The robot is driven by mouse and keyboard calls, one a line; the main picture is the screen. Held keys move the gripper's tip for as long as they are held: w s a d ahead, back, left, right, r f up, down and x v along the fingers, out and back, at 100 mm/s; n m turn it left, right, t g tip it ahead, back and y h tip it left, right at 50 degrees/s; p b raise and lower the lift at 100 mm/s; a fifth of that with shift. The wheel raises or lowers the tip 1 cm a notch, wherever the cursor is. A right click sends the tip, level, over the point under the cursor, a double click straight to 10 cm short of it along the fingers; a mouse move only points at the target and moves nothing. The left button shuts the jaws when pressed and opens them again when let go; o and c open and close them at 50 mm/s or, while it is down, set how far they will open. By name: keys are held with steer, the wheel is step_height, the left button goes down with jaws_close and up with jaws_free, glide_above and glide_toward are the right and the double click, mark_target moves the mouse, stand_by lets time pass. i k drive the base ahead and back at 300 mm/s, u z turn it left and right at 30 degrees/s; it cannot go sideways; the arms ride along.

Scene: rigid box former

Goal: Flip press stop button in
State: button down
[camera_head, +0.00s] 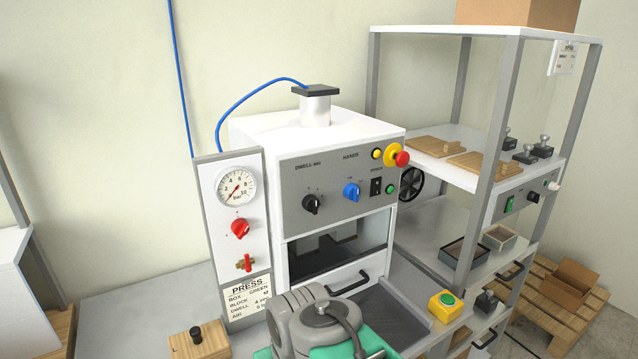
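The press (240,140) is a white box with a grey front panel (300,215). Its stop button (402,159) is a red mushroom head on a yellow round base at the panel's upper right corner. The red head stands out from the yellow base; I cannot tell whether it is pushed in. A small yellow button (376,153) sits just left of it, and a black power switch (376,187) and green button (391,189) below. A grey and teal part of my arm shows at the bottom centre, below and apart from the panel. My gripper's fingers are not visible.
A gauge panel (225,205) with a red knob and red valve stands left of the press. A yellow box with a green button (446,306) is at the lower right. A shelf rack (490,160) stands close on the right. Space before the stop button looks clear.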

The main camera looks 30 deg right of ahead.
mark_target(401, 158)
steer(key=u, duration=2.2)
steer(key=k, duration=0.85)
steer(key=z, duration=1.55)
